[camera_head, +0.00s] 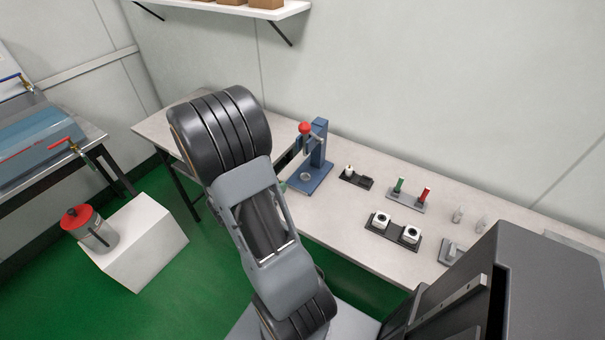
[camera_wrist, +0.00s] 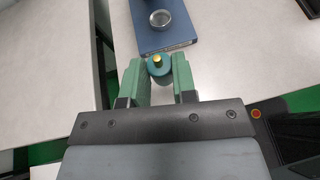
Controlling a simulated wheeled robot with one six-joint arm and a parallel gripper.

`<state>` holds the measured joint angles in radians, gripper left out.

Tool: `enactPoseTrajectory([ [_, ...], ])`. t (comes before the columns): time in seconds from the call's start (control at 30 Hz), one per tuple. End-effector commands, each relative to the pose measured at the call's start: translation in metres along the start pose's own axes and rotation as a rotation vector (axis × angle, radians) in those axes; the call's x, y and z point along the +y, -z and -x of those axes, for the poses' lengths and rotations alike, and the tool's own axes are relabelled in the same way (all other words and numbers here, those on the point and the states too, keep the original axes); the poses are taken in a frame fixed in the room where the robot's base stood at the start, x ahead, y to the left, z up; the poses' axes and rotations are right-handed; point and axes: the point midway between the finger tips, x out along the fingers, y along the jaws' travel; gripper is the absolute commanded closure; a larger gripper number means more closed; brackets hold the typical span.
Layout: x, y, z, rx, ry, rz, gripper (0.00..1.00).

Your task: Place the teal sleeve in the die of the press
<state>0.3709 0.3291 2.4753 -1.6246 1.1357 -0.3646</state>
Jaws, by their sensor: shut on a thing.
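The teal sleeve (camera_wrist: 160,71), with a brass-coloured centre, is between the green fingers of my gripper (camera_wrist: 158,67) in the wrist view. My gripper is shut on it. The press (camera_head: 320,150) is blue with a red knob and stands on the bench in the head view. Its die (camera_wrist: 160,19) is a round metallic ring on the blue base (camera_wrist: 181,38), ahead of the sleeve in the wrist view and apart from it. The die also shows in the head view (camera_head: 305,177). My arm hides most of my gripper and the sleeve in the head view.
On the bench (camera_head: 347,217), right of the press, are a dark holder (camera_head: 366,184), a stand with green and red testers (camera_head: 408,198), and a dark tray (camera_head: 394,231) with two white blocks. A wall shelf (camera_head: 225,7) hangs above.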

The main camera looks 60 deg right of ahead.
Motion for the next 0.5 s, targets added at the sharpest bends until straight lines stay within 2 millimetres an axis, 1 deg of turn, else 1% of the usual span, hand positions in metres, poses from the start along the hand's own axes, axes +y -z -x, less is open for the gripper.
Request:
enactPoseTrajectory([
  [0.03, -0.001, -0.006, -0.015, 0.001, 0.008, -0.004, 0.96],
  [0.2, -0.001, -0.023, -0.057, 0.0, 0.004, -0.001, 0.96],
  [0.33, 0.0, -0.034, -0.082, 0.001, 0.002, 0.0, 0.96],
  [0.4, 0.001, -0.038, -0.092, 0.001, 0.0, 0.0, 0.96],
  [0.5, 0.002, -0.042, -0.102, 0.001, -0.003, 0.001, 0.96],
])
